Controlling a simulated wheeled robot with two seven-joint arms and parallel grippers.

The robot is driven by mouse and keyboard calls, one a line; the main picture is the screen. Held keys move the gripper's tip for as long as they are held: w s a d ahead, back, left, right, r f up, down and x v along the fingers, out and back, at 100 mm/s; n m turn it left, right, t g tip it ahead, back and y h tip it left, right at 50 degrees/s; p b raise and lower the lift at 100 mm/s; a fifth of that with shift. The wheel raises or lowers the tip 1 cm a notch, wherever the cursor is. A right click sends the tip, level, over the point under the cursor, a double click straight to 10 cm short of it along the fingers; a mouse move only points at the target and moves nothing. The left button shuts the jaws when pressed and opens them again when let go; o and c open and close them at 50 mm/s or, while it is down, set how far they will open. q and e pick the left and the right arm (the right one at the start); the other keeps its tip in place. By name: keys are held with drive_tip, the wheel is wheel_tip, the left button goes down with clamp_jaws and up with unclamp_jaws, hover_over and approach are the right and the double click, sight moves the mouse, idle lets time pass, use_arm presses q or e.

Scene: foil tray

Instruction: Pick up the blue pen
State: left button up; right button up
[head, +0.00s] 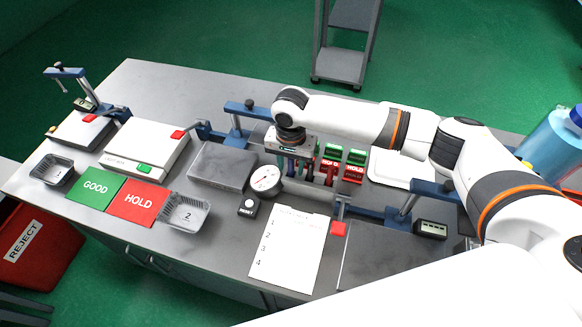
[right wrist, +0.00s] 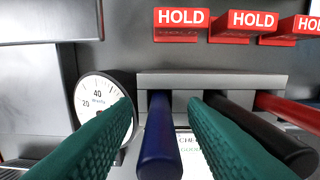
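The blue pen (right wrist: 160,140) stands in a grey holder (right wrist: 215,80), pointing toward the right wrist camera. My right gripper (right wrist: 163,125) is open, with one green finger on each side of the pen. Gaps show between the pen and both fingers. In the head view the right gripper (head: 292,158) is low over the holder, pointing down, and hides most of the blue pen. A black pen (right wrist: 262,138) and a red pen (right wrist: 290,108) are in the holder to the right of the blue one. My left gripper is not in view.
A round dial gauge (head: 265,178) stands close left of the holder. Red HOLD stamps or blocks (right wrist: 180,22) stand behind it. A checklist sheet (head: 288,248), a RESET button (head: 248,207) and foil trays (head: 186,212) lie on the bench (head: 165,85).

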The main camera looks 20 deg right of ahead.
drive_tip(key=c, duration=0.8)
clamp_jaws()
drive_tip(key=shift+r, duration=0.1)
